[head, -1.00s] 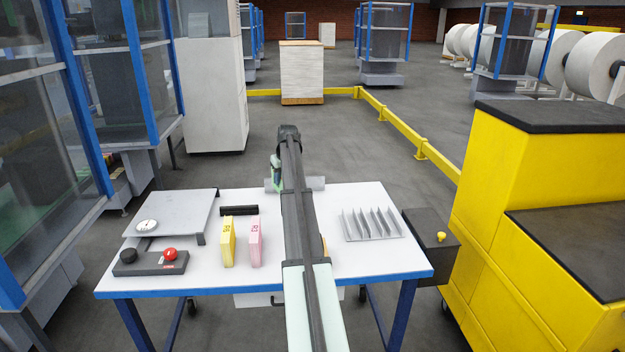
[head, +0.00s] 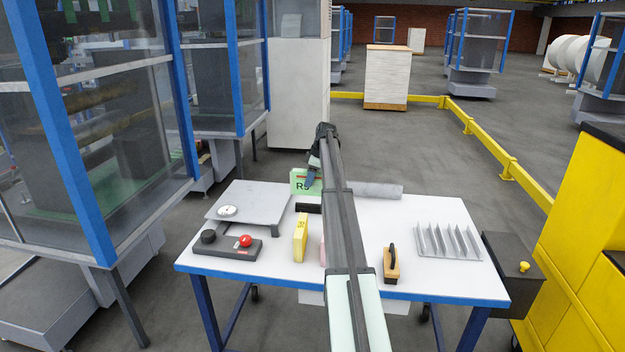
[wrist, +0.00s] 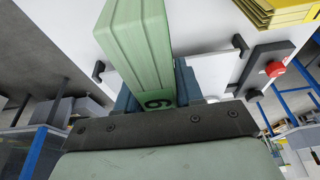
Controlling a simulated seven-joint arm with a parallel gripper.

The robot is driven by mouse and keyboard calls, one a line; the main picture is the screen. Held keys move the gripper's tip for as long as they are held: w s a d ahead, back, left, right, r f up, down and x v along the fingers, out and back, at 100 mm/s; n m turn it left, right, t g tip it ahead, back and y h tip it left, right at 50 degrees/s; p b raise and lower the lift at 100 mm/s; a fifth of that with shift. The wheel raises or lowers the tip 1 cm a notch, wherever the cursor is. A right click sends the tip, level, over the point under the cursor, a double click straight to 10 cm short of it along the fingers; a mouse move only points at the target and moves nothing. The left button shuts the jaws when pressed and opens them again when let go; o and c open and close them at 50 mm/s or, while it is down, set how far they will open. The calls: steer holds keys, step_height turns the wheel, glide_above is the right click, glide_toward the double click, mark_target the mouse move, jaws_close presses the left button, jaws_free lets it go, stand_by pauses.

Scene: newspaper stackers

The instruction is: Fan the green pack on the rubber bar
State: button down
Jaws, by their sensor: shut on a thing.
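The pack's broad face with dark lettering shows there. In the wrist view the green pack (wrist: 138,45) sticks out from between the blue fingers, its layered edge visible. The short black bar (head: 306,208), which looks like the rubber bar, lies on the bench beside the grey plate. The pack appears above and apart from it. My arm hides part of the middle of the bench.
A yellow pack (head: 300,238) stands left of my arm; a pink pack (head: 322,255) is mostly hidden. A grey plate (head: 262,203), button box (head: 228,247), grey roll (head: 376,190), wooden-backed tool (head: 391,265) and finned rack (head: 447,243) occupy the bench. The front right is clear.

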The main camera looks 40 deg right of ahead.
mark_target(313, 189)
steer(key=n, duration=0.3)
steer(key=n+g, duration=0.1)
steer(key=shift+s+a+r+n+y, duration=0.1)
steer(key=shift+s+r+n+y, duration=0.05)
steer(key=shift+s+n+y, duration=0.2)
steer(key=s+n+g, duration=0.1)
steer(key=n, duration=0.3)
steer(key=a+n+g, duration=0.1)
steer(key=n, duration=0.4)
steer(key=s+n+g, duration=0.1)
steer(key=n, duration=0.3)
steer(key=shift+s+a+r+n+g, duration=0.25)
steer(key=shift+s+r+g, duration=0.05)
steer(key=shift+g, duration=0.1)
steer(key=shift+f, duration=0.1)
steer(key=shift+f, duration=2.75)
steer(key=shift+f, duration=0.6)
steer(key=shift+w+d, duration=0.2)
steer(key=shift+w+d, duration=0.3)
